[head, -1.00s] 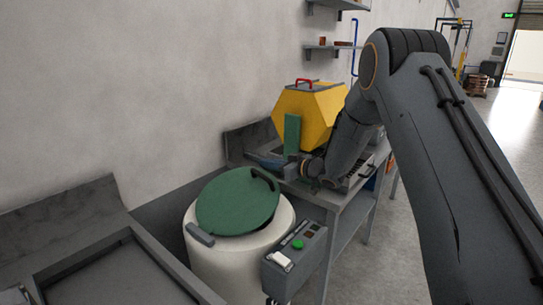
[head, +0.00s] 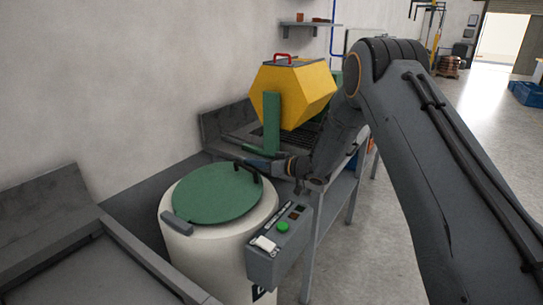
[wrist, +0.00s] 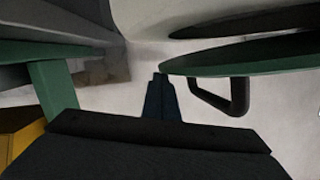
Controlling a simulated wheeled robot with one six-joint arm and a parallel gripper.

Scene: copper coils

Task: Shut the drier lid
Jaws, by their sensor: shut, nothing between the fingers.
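The drier is a white drum (head: 205,262) with a round green lid (head: 215,192) and a dark handle (head: 249,170) at the lid's far right edge. The lid lies low over the drum. In the wrist view the lid (wrist: 240,66) shows nearly edge-on, with a dark gap between it and the drum's rim, so it is not flush. My gripper (head: 248,162) is shut and empty at the lid's handle side. In the wrist view its fingertips (wrist: 160,80) are close to the lid's edge, beside the handle (wrist: 228,98); I cannot tell whether they touch.
A control box (head: 280,245) with a green button is fixed to the drum's front right. A yellow hexagonal barrel (head: 292,92) on a green stand is on the bench behind my gripper. A grey tray-like bench (head: 110,270) is at the left, near the drum.

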